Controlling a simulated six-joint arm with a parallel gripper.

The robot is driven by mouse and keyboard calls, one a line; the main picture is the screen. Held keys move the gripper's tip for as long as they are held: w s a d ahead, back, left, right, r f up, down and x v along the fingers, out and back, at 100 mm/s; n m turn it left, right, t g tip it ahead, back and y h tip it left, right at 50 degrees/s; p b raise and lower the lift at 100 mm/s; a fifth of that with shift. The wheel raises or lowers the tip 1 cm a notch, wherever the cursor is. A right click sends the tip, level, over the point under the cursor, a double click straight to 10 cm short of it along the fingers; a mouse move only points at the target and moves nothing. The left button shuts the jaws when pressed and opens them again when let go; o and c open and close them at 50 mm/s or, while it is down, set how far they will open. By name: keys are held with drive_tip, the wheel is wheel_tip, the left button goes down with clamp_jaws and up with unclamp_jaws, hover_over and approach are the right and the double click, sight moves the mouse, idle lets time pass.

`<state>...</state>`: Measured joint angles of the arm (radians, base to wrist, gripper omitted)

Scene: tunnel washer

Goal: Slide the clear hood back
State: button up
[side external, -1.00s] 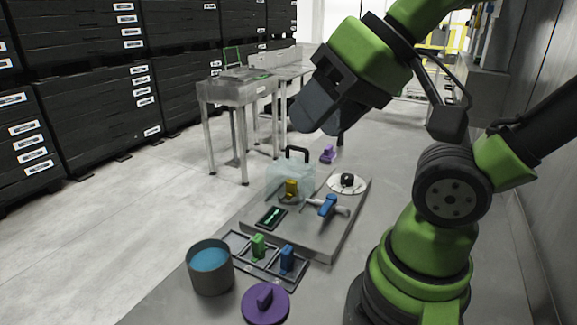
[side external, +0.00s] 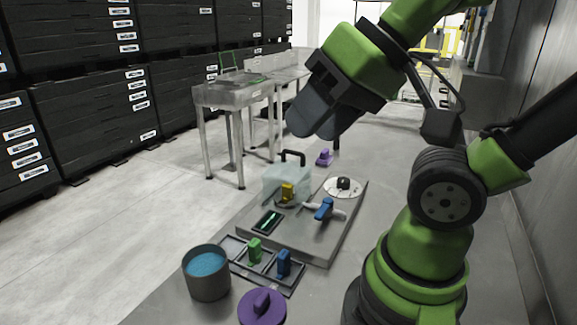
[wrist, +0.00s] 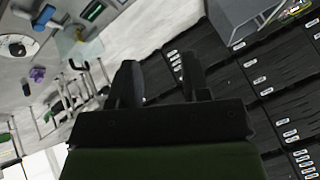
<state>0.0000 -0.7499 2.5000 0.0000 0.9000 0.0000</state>
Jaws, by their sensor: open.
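The clear hood (side external: 287,177) is a pale see-through box with a black handle (side external: 293,156) on top. It stands at the back left of a grey plate (side external: 320,243), with a yellow piece (side external: 287,192) at its near side. The hood also seems to show as a pale patch in the wrist view (wrist: 87,49). My gripper (side external: 318,124) is open and empty, held in the air above and a little right of the hood, apart from it. In the wrist view my gripper (wrist: 160,82) shows two dark fingers with a gap between them.
On the plate are a blue valve handle (side external: 324,208), a white disc (side external: 343,188) with a black knob and a green-lit slot (side external: 267,221). A rack (side external: 268,268), a grey bucket (side external: 206,275) and a purple lid (side external: 262,307) stand in front. A purple piece (side external: 324,157) lies behind.

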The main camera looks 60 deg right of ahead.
drive_tip(key=w+d+r+n+g+h, duration=0.1)
drive_tip(key=w+d+g+h, duration=0.1)
drive_tip(key=w+d, duration=0.3)
drive_tip(key=n+g+h, duration=0.2)
drive_tip(key=n+g, duration=0.1)
drive_tip(key=g, duration=0.2)
approach(291, 151)
drive_tip(key=f, duration=0.2)
drive_tip(key=d+f, duration=0.1)
drive_tip(key=f, duration=0.5)
drive_tip(key=shift+d+f, duration=0.1)
drive_tip(key=shift+d, duration=0.25)
drive_tip(key=shift+c, duration=0.5)
clamp_jaws()
